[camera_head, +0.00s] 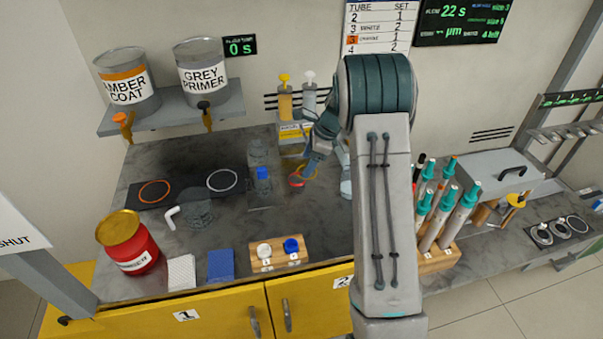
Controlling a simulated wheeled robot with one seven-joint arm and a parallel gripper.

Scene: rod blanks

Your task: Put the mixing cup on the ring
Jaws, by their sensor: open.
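A see-through grey cup (198,209) with a white handle (172,216) stands on the dark bench top, and looks like the mixing cup. Behind it, a black mat (190,190) carries an orange ring (155,191) at left and a white ring (222,180) at right. Both rings look bare, and the cup is in front of the mat, off both rings. My gripper (304,176) is open, to the right of the cup and apart from it. A small red-orange item (297,181) shows by its tips; I cannot tell what it is.
A clear holder with a blue-capped item (263,174) stands between the cup and my gripper. A red tin (128,242), a white pad (181,272), a blue pad (221,265) and a wooden block (279,254) line the front. Paint cans sit on a shelf (172,109) above.

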